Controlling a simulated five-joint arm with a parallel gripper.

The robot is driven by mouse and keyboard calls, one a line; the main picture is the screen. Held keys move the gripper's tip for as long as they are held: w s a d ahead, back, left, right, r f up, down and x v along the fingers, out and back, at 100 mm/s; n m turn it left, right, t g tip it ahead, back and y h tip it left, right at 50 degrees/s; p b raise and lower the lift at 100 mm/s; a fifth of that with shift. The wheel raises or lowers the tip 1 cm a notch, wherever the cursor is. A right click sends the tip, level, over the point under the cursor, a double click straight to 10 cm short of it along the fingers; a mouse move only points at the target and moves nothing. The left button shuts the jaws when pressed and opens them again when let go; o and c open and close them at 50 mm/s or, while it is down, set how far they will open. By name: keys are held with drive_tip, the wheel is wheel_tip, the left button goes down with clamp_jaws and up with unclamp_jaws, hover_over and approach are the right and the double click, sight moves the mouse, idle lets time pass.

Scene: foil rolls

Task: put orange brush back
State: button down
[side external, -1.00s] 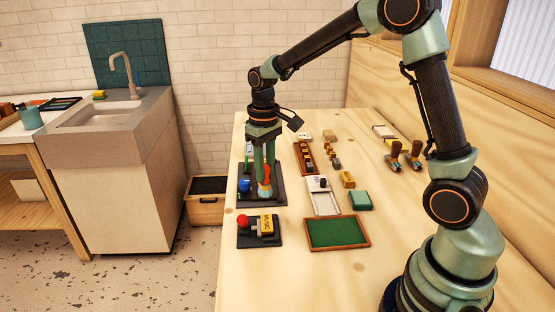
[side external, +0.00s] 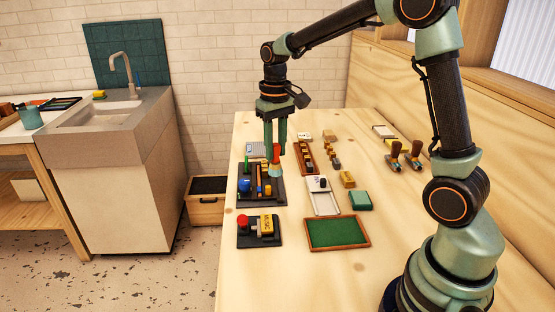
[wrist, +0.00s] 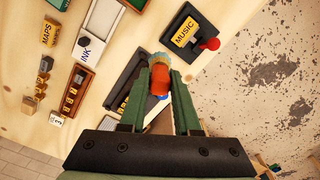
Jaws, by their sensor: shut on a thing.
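My gripper (side external: 275,148) points straight down and is shut on the orange brush (side external: 275,166). The brush hangs upright between the fingers, its pale bluish end downward. In the wrist view the orange brush (wrist: 160,82) sits between the green fingertips of my gripper (wrist: 160,72). It is over or beside the right part of a dark rack (side external: 277,203); the exact height above it is hard to tell. The rack holds a blue knob (side external: 244,186), a green upright piece and orange and yellow sticks. In the wrist view my fingers and the brush hide part of the rack.
A dark plate with a red knob and a yellow MUSIC block (side external: 265,225) lies in front. A green board (side external: 338,233), a white ink tray (side external: 325,209), a green block (side external: 360,201) and wooden type trays (side external: 306,158) lie to the right. The table's left edge is close.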

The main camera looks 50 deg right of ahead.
drive_tip(key=s+d+r+m, duration=0.2)
drive_tip(key=d+r+m, duration=0.4)
drive_tip(key=d, duration=0.1)
drive_tip(key=f, duration=1.9)
drive_tip(key=shift+s+d+f, duration=0.15)
drive_tip(key=shift+s+f, duration=0.05)
drive_tip(key=shift+f, duration=0.15)
drive_tip(key=c, duration=0.6)
unclamp_jaws()
drive_tip(key=shift+f, duration=0.1)
